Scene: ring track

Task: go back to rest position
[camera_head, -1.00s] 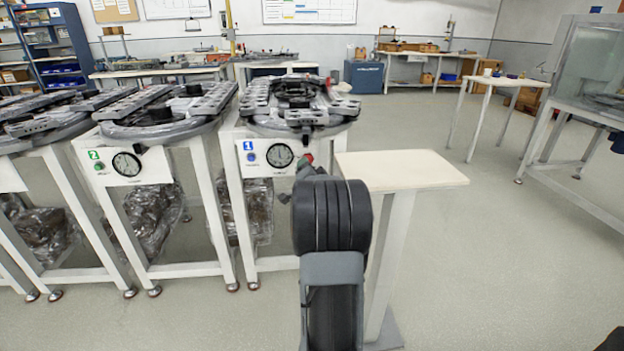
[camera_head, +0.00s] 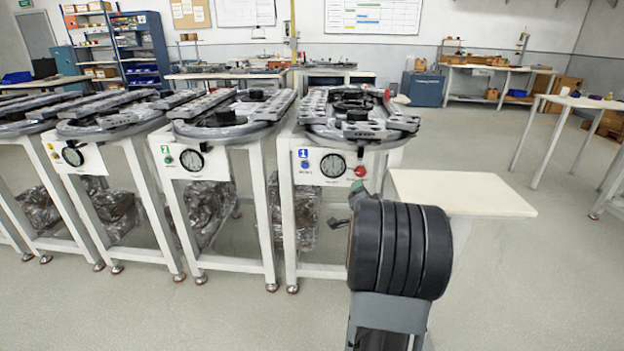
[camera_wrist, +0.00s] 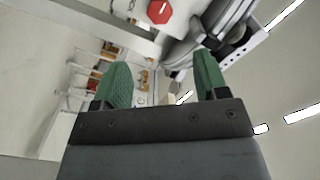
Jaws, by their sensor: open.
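My gripper (camera_wrist: 162,88) shows in the wrist view with two green fingers spread well apart and nothing between them. A red stop button (camera_wrist: 159,11) on a white panel and part of a ring track lie beyond the fingers at the top. In the head view my gripper is mostly hidden behind my dark arm, in front of station 1. Station 1's ring track (camera_head: 352,112) sits on a white stand with a gauge, a blue button and a red button (camera_head: 360,171).
A small cream table (camera_head: 462,193) stands just right of station 1, close to my arm. Station 2 (camera_head: 226,120) and further ring stations line the left. Floor is clear at the right (camera_head: 540,270). A blue cabinet (camera_head: 422,89) and workbenches stand at the back.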

